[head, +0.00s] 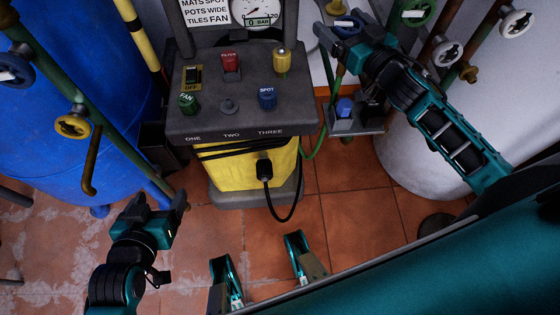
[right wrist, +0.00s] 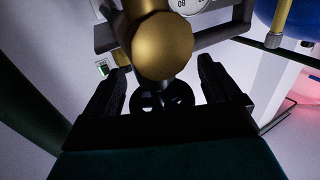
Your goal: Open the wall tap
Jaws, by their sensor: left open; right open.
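A yellow handwheel (head: 73,125) sits on a pipe at left, above a brass spout (head: 90,172). My left gripper (head: 158,207) is open and empty below it.
A control panel (head: 225,122) with knobs stands on a yellow machine (head: 235,172) with a hanging black cable. A blue tank (head: 50,150) is at left and a white tank (head: 410,165) at right. Green (head: 418,12) and white handwheels (head: 515,22) are at upper right.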

